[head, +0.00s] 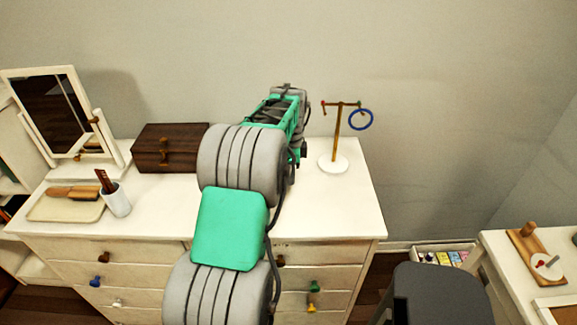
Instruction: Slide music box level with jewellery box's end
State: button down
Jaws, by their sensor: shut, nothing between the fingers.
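A dark brown wooden box (150,147) with small brass-coloured fittings on its front stands at the back of the white dresser top, left of my arm; it looks like the jewellery box. I cannot make out a separate music box; my arm covers the middle of the dresser top and the right end of the brown box. My gripper (291,108) is at the far end of my green and grey arm, over the back of the dresser near the wall. It is shut and holds nothing; its fingertips are mostly hidden by the arm.
On the dresser (345,213), a mirror (55,110), a tray (55,208) with a brush and a white cup (116,201) stand left. A jewellery stand (334,163) with a blue ring (351,122) stands right of my gripper. The front right top is clear.

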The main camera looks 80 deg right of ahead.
notch_tip(320, 180, down, 4)
jog(key=shift+r, duration=0.1)
jog(key=w, duration=0.2)
jog(key=w+p, duration=0.1)
jog(key=shift+w+a+r+p, duration=0.1)
jog(key=shift+w+a+p, duration=0.2)
jog(key=shift+w+a, duration=0.1)
jog(key=shift+w, duration=0.15)
